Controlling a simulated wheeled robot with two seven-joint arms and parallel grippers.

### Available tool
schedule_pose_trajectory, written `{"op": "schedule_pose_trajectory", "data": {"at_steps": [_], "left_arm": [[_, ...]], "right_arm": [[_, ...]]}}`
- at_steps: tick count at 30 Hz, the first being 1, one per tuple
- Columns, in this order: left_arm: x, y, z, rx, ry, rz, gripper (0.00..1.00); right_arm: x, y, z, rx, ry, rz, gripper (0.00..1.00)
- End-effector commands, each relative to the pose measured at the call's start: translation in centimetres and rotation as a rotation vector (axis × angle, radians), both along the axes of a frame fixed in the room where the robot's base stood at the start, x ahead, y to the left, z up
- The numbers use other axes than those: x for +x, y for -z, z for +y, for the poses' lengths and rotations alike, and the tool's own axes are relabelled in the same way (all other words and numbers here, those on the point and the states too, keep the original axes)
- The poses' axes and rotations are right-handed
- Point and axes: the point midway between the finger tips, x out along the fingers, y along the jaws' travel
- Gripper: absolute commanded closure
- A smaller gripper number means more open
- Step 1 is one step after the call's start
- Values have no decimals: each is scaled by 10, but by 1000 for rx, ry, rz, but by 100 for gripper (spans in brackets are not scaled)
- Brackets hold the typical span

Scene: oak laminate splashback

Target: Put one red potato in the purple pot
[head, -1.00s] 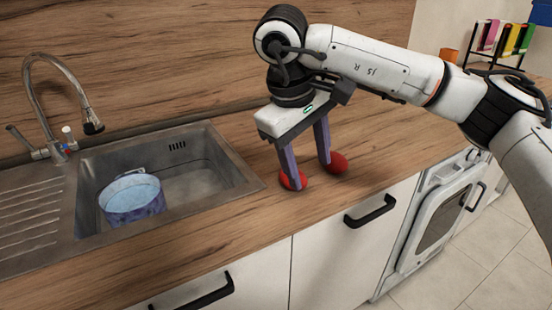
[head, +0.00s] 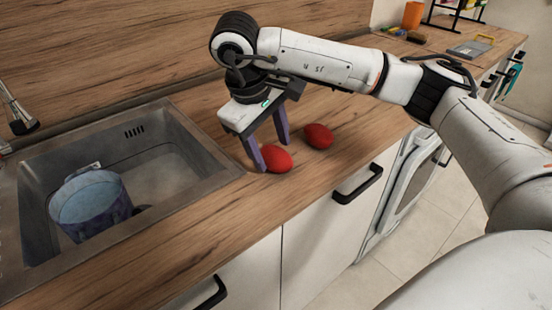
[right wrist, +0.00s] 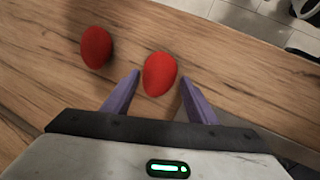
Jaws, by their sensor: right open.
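Two red potatoes lie on the wooden worktop to the right of the sink. The nearer potato (head: 277,160) is just by my right gripper's fingertips (head: 271,156). The farther potato (head: 318,136) lies to its right. In the right wrist view, my right gripper (right wrist: 160,77) is open and empty, with the nearer potato (right wrist: 160,74) showing between its fingertips; I cannot tell whether they touch. The other potato (right wrist: 96,46) shows outside the left finger. The purple pot (head: 92,207) stands in the sink, its inside pale blue. My left gripper is not in view.
The metal sink (head: 205,143) has a raised rim beside the gripper. A tap (head: 20,122) is at the left edge. The wooden splashback stands close behind. An orange container (head: 412,15) and a grey tray (head: 472,48) are far off on the worktop.

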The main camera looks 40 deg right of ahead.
Motion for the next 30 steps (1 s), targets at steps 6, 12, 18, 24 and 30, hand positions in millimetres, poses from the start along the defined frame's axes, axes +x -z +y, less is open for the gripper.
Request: {"op": "schedule_pose_trajectory", "data": {"at_steps": [6, 12, 18, 24, 30], "left_arm": [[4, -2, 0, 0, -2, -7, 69], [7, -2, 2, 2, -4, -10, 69], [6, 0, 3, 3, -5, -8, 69], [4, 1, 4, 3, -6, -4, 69], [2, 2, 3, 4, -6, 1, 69]], "right_arm": [[1, 18, -6, -1, 0, -1, 48], [2, 19, -6, -1, 0, -1, 48], [2, 19, -6, -1, 1, -1, 81], [2, 18, -6, 0, 0, -2, 86], [3, -1, -6, 1, 1, -7, 87]]}}
